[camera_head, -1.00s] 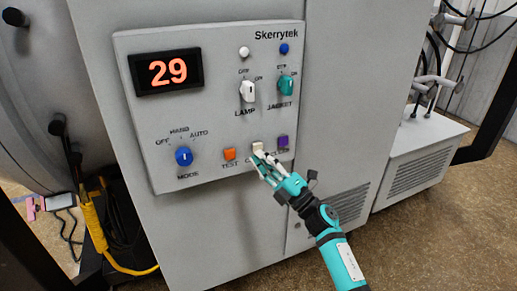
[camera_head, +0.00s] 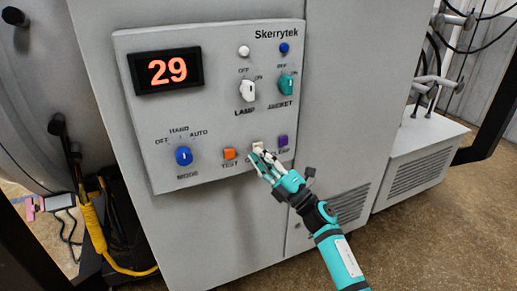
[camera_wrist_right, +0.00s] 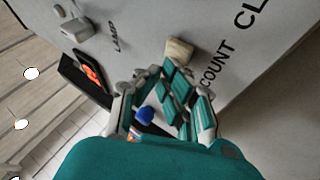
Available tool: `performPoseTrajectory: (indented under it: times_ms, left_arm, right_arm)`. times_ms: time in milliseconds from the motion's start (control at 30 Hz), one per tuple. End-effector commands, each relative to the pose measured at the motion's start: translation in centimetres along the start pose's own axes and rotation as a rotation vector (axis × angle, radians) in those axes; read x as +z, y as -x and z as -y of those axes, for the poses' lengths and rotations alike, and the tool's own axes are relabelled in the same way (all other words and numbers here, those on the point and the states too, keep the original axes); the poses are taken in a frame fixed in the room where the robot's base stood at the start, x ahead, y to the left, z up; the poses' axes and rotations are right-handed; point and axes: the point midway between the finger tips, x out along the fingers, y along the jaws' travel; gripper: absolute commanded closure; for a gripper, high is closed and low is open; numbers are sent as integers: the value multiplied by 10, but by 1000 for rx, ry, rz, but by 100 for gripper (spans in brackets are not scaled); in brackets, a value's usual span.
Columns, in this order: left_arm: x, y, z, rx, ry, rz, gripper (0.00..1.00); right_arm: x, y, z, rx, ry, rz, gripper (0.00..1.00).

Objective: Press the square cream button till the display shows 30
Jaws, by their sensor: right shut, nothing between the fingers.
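The square cream button (camera_head: 257,145) sits low on the control panel, between an orange and a purple button. It also shows in the right wrist view (camera_wrist_right: 180,49), beside the word COUNT. My left gripper is not in view.
The orange TEST button (camera_head: 229,154) and the purple button (camera_head: 282,141) flank the cream one closely. The blue MODE knob (camera_head: 184,156), white LAMP knob (camera_head: 248,91) and teal JACKET knob (camera_head: 286,85) stick out from the panel. Free floor lies at lower right.

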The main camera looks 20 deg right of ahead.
Motion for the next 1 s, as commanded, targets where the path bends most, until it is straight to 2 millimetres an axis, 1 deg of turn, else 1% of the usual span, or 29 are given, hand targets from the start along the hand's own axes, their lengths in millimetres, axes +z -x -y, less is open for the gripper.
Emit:
performPoseTrajectory:
  times_ms: [667,1000]
  left_arm:
    - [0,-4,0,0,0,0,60]
    - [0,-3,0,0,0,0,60]
  right_arm:
    - [4,-6,4,-1,0,1,100]
    - [3,-5,3,-1,0,1,100]
